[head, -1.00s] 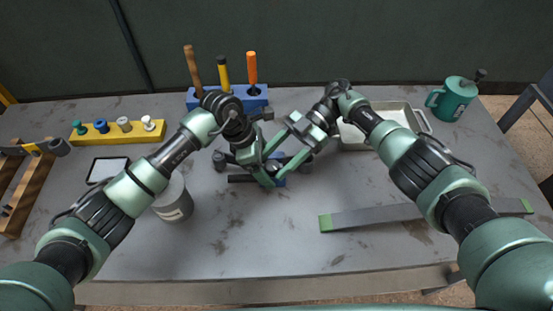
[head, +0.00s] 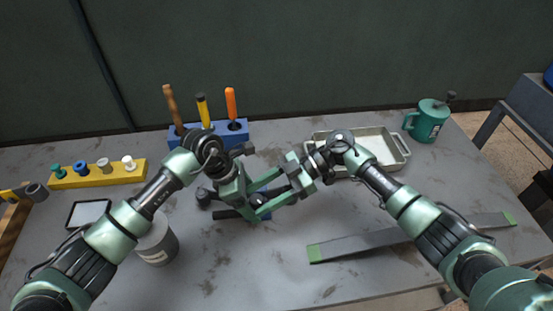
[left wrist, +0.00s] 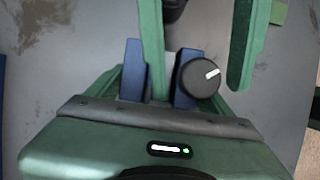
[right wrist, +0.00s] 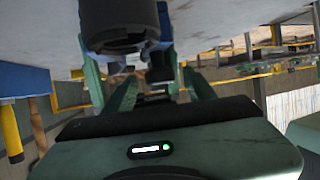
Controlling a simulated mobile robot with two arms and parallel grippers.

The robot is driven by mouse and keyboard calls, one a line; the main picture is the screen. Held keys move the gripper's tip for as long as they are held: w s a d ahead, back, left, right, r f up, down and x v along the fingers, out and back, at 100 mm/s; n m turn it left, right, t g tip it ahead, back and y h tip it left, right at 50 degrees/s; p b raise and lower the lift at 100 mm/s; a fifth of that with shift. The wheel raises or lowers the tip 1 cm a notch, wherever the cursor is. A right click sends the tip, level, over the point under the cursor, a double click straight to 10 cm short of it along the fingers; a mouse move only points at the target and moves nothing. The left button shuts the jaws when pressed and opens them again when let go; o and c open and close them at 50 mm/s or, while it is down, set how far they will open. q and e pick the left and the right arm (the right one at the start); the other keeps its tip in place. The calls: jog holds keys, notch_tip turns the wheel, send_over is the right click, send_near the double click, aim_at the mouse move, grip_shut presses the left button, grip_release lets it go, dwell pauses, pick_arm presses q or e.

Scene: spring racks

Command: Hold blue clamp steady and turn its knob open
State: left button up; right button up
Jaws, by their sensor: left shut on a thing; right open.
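The blue clamp (head: 266,216) is mostly hidden behind my grippers in the head view. In the left wrist view two upright blue parts of the clamp (left wrist: 131,72) show. Its round black knob (left wrist: 199,75) has a slanted white mark. My left gripper (head: 240,202) is shut on the clamp. My right gripper (head: 256,200) is open and comes in from the right. In the left wrist view its two green fingers reach down from the top, one on each side of the knob. A gap shows between the knob and the right-hand finger; contact on the other side is unclear.
A blue holder (head: 182,138) with several handled tools stands behind. A pale tray (head: 396,150) and a green mug (head: 428,122) are at back right. A grey can (head: 157,243) stands front left. A long grey bar (head: 390,237) lies front right. A yellow rack (head: 98,175) is left.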

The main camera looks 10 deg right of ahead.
jog(key=shift+s+m+t, duration=0.2)
jog(key=shift+m+t, duration=0.6)
jog(key=shift+t, duration=0.1)
jog(key=v, duration=1.2)
jog(key=a+r+h, duration=0.7)
jog(key=h, duration=0.1)
jog(key=shift+s+n+t+h, duration=0.15)
jog(key=shift+n+t+h, duration=0.15)
jog(key=shift+n, duration=0.1)
jog(key=w+d+f+g+y, duration=0.1)
jog(key=d+f+y, duration=0.2)
jog(key=d+y, duration=0.1)
jog(key=shift+n, duration=0.3)
jog(key=x, duration=1.1)
jog(key=shift+a+f, duration=0.2)
jog(key=shift+a, duration=0.2)
